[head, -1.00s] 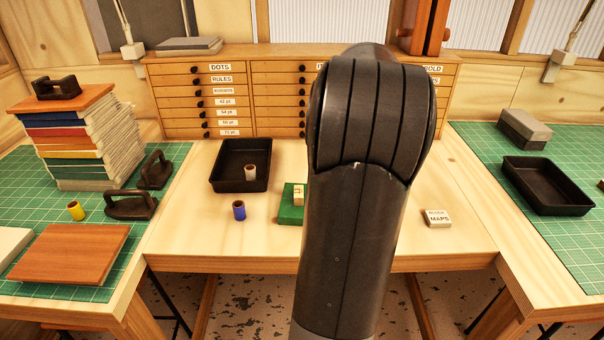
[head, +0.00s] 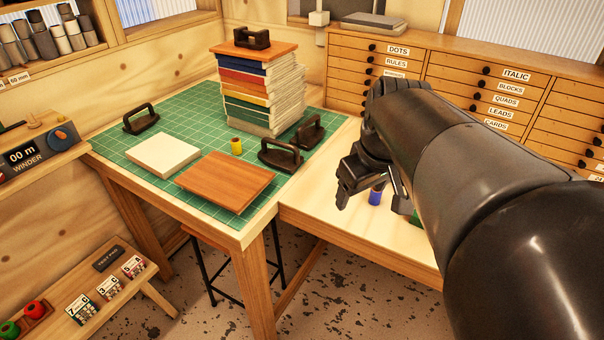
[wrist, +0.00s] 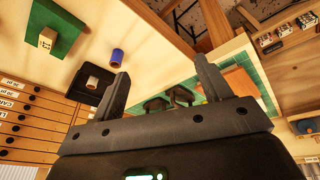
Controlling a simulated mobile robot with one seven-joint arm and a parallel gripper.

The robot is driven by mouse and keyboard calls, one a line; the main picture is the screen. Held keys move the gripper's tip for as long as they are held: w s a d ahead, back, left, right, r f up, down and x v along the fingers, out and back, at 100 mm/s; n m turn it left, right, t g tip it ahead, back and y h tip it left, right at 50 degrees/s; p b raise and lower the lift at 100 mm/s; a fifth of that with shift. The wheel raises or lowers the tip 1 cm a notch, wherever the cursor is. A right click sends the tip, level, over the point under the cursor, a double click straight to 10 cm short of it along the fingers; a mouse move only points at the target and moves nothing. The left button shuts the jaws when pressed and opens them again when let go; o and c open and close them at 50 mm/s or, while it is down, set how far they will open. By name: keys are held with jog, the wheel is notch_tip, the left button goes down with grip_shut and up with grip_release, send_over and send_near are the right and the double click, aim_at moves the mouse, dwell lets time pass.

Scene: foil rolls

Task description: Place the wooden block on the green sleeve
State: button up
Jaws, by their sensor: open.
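A pale wooden block (wrist: 47,38) with a dark mark sits on a flat green piece, which I take for the green sleeve (wrist: 68,22), at the upper left of the wrist view. In the head view my arm hides the block and most of the green piece (head: 415,219). My gripper (wrist: 162,72) is open, with nothing between its fingers. It hangs above the middle table in the head view (head: 373,200), left of the green piece. A blue roll (head: 376,195) stands behind the fingers there and also shows in the wrist view (wrist: 117,58).
A black tray (wrist: 104,78) with a pale roll (wrist: 92,83) lies near the drawer cabinet (head: 400,72). The green-matted table (head: 112,122) carries a yellow roll (head: 236,146), a brown board (head: 226,181), a white slab (head: 163,155), dark handled weights (head: 281,156) and a book stack (head: 258,90).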

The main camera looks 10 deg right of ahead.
jog(key=s+a+f+m+t, duration=0.2)
jog(key=s+a, duration=0.5)
jog(key=shift+a+f+m, duration=0.25)
jog(key=shift+f+m, duration=0.15)
dwell(0.8)
